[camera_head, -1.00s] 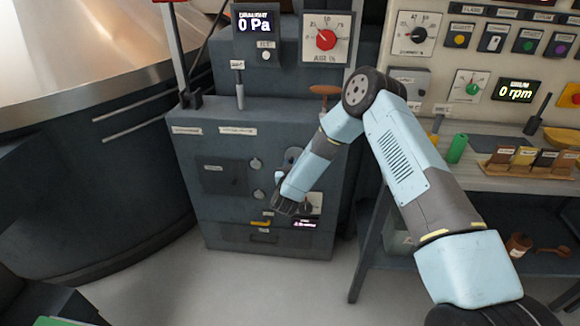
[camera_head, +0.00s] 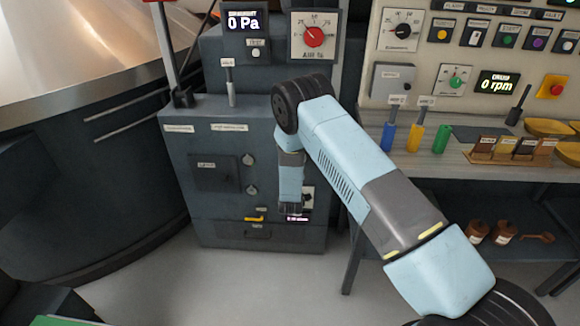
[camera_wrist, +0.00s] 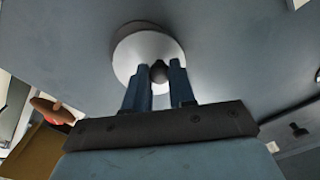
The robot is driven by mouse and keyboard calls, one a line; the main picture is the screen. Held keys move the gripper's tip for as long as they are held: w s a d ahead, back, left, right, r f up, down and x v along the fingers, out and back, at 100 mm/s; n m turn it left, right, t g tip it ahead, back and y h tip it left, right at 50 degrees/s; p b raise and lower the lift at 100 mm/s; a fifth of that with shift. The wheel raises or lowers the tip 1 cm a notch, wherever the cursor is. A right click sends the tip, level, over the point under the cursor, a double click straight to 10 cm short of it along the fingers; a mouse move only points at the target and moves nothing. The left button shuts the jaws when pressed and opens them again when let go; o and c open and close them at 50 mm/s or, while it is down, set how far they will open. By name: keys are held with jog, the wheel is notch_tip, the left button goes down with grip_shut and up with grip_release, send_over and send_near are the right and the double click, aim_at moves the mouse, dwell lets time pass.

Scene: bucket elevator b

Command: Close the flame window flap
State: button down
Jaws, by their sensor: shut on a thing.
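In the wrist view a round pale disc (camera_wrist: 127,48), which looks like the flame window flap, lies against a flat grey face. A small dark knob (camera_wrist: 158,70) sticks out at its lower part. My gripper (camera_wrist: 158,77) has its two fingers either side of this knob and is shut on it. In the head view my arm covers the disc and the fingertips, in front of the grey furnace cabinet (camera_head: 218,135). I cannot tell whether the window behind the disc is covered.
The cabinet front has a square door (camera_head: 214,178), round knobs and a drawer (camera_head: 255,232) with a yellow handle (camera_head: 254,219). To the right stands a bench (camera_head: 460,165) with coloured handles and sample blocks. The floor (camera_head: 200,275) before the cabinet is clear.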

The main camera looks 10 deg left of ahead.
jog(key=shift+d+f+n, duration=0.25)
jog(key=shift+d+n, duration=0.6)
jog(key=shift+n, duration=0.55)
jog(key=shift+d, duration=0.1)
jog(key=c, duration=1)
grip_release()
jog(key=shift+o, duration=0.2)
jog(key=shift+s, duration=0.1)
jog(key=s, duration=1.3)
jog(key=shift+s+d, duration=0.3)
